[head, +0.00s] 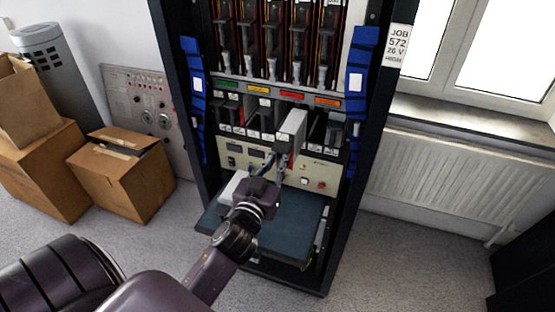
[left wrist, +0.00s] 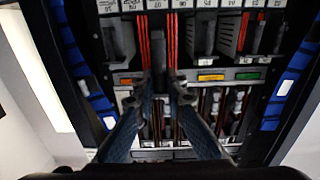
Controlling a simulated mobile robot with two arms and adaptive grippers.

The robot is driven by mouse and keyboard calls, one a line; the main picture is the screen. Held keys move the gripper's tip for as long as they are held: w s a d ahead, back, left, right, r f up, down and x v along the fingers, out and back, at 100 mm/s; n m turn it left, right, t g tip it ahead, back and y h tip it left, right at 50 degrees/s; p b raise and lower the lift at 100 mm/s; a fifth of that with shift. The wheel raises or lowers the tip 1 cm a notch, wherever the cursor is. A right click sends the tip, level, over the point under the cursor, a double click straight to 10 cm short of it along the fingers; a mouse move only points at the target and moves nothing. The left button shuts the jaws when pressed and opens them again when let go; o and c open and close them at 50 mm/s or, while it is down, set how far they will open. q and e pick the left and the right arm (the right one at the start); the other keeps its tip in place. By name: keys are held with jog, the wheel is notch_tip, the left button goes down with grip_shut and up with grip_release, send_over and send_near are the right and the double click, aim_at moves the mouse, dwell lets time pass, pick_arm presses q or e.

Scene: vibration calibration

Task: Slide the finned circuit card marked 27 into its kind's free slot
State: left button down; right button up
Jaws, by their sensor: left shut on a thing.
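My left gripper (head: 276,166) is shut on a tall pale grey card (head: 293,126) in the head view. The card has a dark part and a red patch low on its front, and it stands out in front of the lower slot row (head: 262,120) of the rack. In the left wrist view the fingers (left wrist: 165,85) close on a dark part (left wrist: 158,58) of the held thing. I cannot read a number on the card. How far its back end reaches into a slot is hidden. My right gripper does not show.
Several cards with dark handles (head: 272,65) fill the upper row. Coloured labels, including a red one (head: 291,95), run between the rows. A beige panel (head: 300,172) and a blue-grey shelf (head: 285,237) lie below. Blue strips (head: 358,80) flank the rack; boxes (head: 125,175) stand left.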

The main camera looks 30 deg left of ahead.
aim_at(287, 143)
pick_arm(q)
jog(key=shift+x, duration=1)
jog(key=shift+w, duration=0.15)
jog(key=shift+r, duration=0.1)
jog(key=shift+x, duration=1.95)
jog(key=shift+w, duration=0.15)
